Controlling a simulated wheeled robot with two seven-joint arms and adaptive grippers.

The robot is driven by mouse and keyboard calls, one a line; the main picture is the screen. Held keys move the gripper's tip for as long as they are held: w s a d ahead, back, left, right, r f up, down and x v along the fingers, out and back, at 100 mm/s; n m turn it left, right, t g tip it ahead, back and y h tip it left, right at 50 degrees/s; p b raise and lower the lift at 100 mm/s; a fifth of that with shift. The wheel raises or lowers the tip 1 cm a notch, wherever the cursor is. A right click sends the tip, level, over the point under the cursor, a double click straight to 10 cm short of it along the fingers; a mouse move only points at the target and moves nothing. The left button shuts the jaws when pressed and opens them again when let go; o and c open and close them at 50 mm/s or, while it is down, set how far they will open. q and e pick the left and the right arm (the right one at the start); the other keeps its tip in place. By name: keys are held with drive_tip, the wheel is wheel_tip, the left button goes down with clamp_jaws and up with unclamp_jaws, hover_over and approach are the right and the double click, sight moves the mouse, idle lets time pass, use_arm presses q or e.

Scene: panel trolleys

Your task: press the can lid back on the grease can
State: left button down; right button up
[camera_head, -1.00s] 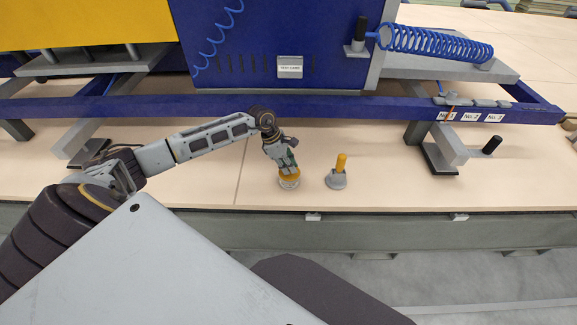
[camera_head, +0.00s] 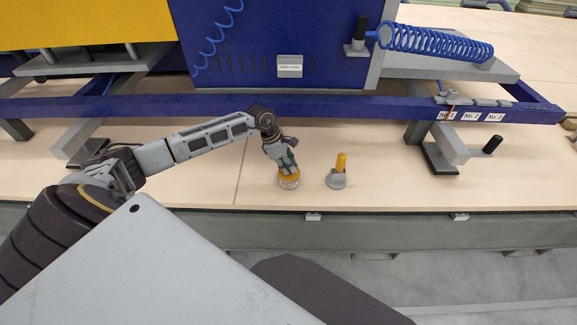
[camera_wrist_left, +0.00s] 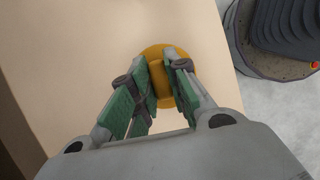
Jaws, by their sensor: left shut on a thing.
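My left gripper (camera_head: 288,168) points down at the bench near its front edge. It is shut on the raised middle of the yellow can lid (camera_head: 286,180). The lid also shows as a yellow disc between the green finger pads in the left wrist view (camera_wrist_left: 154,51). The small grey grease can (camera_head: 289,186) is directly under the lid, mostly hidden by it. The lid looks on or very close to the can's top; I cannot tell whether it is fully seated. My right gripper is not in view.
A yellow upright handle on a grey base (camera_head: 338,175) stands just right of the can. The blue trolley frame (camera_head: 330,108) runs behind. The bench's front edge (camera_head: 380,212) is close in front. The bench (camera_head: 205,180) left of the can is clear.

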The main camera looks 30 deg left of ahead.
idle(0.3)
use_arm(q)
drive_tip(key=c, duration=1.3)
unclamp_jaws()
drive_tip(key=shift+o, duration=0.3)
drive_tip(key=o, duration=0.4)
drive_tip(key=shift+o, duration=0.2)
drive_tip(key=shift+r, duration=0.1)
